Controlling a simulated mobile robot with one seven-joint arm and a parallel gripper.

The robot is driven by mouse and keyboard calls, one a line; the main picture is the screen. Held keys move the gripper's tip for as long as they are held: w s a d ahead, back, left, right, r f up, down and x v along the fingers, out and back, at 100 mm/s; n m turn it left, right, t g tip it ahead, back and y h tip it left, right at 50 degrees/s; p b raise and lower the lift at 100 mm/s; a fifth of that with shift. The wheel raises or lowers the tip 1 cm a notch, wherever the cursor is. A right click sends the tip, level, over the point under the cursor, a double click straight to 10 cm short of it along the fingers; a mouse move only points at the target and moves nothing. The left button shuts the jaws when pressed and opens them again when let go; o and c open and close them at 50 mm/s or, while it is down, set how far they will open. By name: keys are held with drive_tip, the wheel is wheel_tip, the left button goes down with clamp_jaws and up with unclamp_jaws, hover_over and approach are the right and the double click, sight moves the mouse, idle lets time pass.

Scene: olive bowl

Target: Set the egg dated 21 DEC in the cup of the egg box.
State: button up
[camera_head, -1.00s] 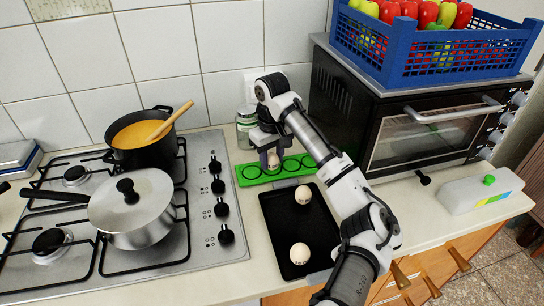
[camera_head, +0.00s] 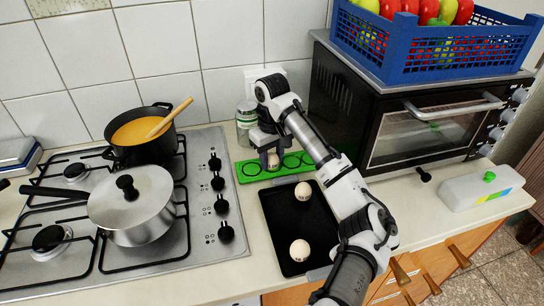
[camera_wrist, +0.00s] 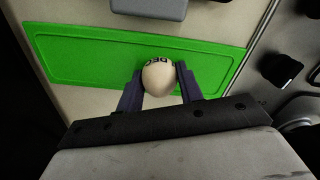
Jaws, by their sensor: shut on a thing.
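The green egg box (camera_head: 247,177) lies on the worktop behind the black tray, with a row of round cups along it. My gripper (camera_head: 271,162) points down over its left half. It is shut on a pale egg, which shows between the fingers in the wrist view (camera_wrist: 158,78). The letters DEC are readable on that egg; its day number is not. I cannot tell whether the egg touches the cup below. Two more pale eggs, one at the back (camera_head: 303,191) and one at the front (camera_head: 299,250), lie on the black tray (camera_head: 280,232). Their small print is unreadable.
A hob with an orange-filled pot (camera_head: 143,133) and a lidded pan (camera_head: 133,205) stands left. A toaster oven (camera_head: 400,125) bearing a blue fruit crate (camera_head: 430,65) is close on the right.

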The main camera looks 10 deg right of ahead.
drive_tip(key=o, duration=0.7)
